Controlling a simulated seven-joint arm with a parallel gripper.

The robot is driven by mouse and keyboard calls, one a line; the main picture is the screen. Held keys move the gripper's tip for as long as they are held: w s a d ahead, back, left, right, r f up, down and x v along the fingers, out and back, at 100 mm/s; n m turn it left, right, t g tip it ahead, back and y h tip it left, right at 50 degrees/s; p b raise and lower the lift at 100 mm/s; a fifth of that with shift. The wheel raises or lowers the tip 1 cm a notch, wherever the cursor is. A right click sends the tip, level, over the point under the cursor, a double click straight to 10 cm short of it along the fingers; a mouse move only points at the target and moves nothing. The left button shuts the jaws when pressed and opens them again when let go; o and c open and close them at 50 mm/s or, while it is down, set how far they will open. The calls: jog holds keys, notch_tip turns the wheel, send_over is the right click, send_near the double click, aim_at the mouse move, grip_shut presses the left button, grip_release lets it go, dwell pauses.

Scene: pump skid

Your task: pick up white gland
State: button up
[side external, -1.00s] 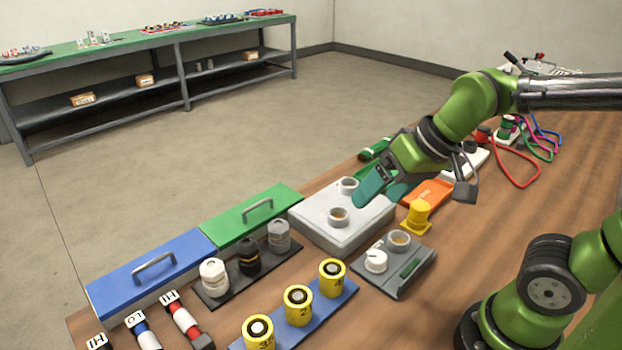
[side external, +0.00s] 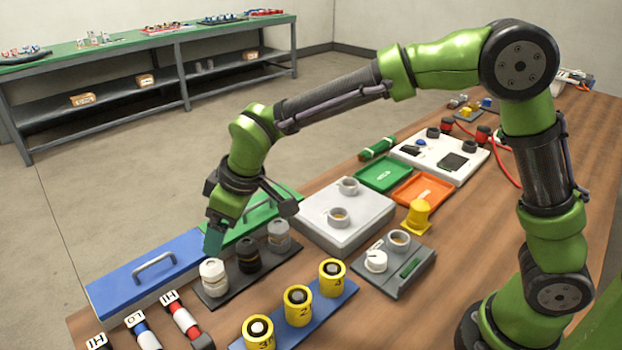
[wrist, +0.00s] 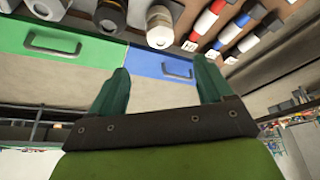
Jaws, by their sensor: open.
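The white gland (side external: 213,279) stands upright at the left end of a dark rack (side external: 268,264), beside a black gland (side external: 248,256) and a grey gland (side external: 278,236). My gripper (side external: 214,241) is just above and behind the white gland, near where the blue and green boxes meet. Its green fingers look apart from the gland. In the wrist view my gripper (wrist: 163,70) is open with nothing between its fingers. There the white gland (wrist: 160,27) shows at the top, beyond the fingertips.
The blue box (side external: 120,278) and green box (side external: 222,222) with handles stand close behind the rack. Yellow cylinders (side external: 298,307) on a blue strip stand in front. Red-white and blue-white cylinders (side external: 180,319) lie at the left. A grey block (side external: 343,226) stands to the right.

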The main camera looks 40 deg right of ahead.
aim_at(212, 264)
jog(key=x, duration=1.2)
jog(key=shift+s+r, duration=0.1)
jog(key=c, duration=1.2)
notch_tip(212, 264, up, 10)
jog(key=shift+c, duration=0.2)
